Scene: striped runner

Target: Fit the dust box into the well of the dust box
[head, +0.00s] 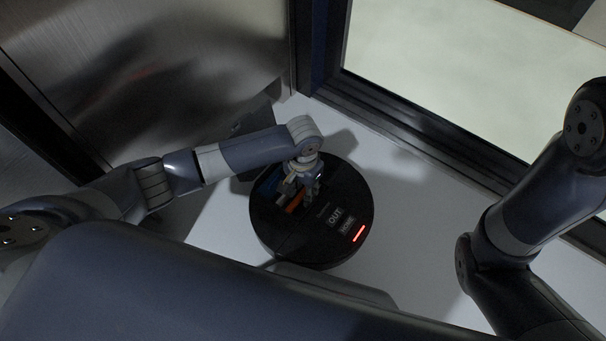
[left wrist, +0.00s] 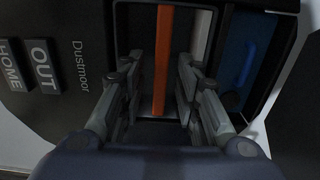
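The round black robot vacuum (head: 300,240) lies on the white floor, with OUT and HOME buttons and a lit red bar. Its dark recess has an orange strip (left wrist: 163,60) along it, and a blue part (left wrist: 247,50) lies to the right in the left wrist view. I cannot tell which of these parts belongs to the dust box and which to its well. My left gripper (head: 308,190) points down over the recess. It also shows in the left wrist view (left wrist: 158,75), its fingers apart on either side of the orange strip, with a visible gap to it.
A brushed metal panel (head: 150,70) stands behind on the left. A dark-framed glass pane (head: 450,70) stands at the back right. My right arm is at the right edge, its gripper out of view. White floor (head: 400,190) is clear right of the vacuum.

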